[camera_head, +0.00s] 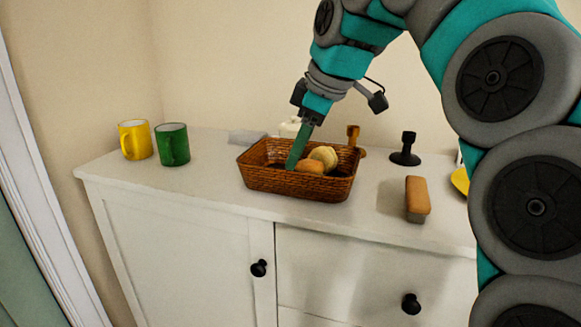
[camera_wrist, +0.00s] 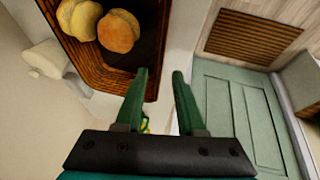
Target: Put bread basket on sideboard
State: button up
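The brown woven bread basket (camera_head: 300,186) stands upright on the white sideboard (camera_head: 215,187), near the middle of its top. It holds round bread rolls, one pale (camera_head: 325,156) and one orange-brown (camera_head: 309,167). My gripper (camera_head: 291,168) points down at the basket, and its green finger overlaps the left part of the basket opening. In the wrist view my gripper (camera_wrist: 161,72) is open, with a gap between the fingers. There the basket's rim (camera_wrist: 164,30) runs close to the left finger. Whether a finger touches the rim I cannot tell.
A yellow mug (camera_head: 135,140) and a green mug (camera_head: 172,145) stand at the left. A loaf-like brown block (camera_head: 417,196) and a black stand (camera_head: 405,150) are at the right. A wooden-coloured object (camera_head: 353,135) stands behind the basket. Bare top lies between mugs and basket.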

jog(key=shift+v, duration=2.4)
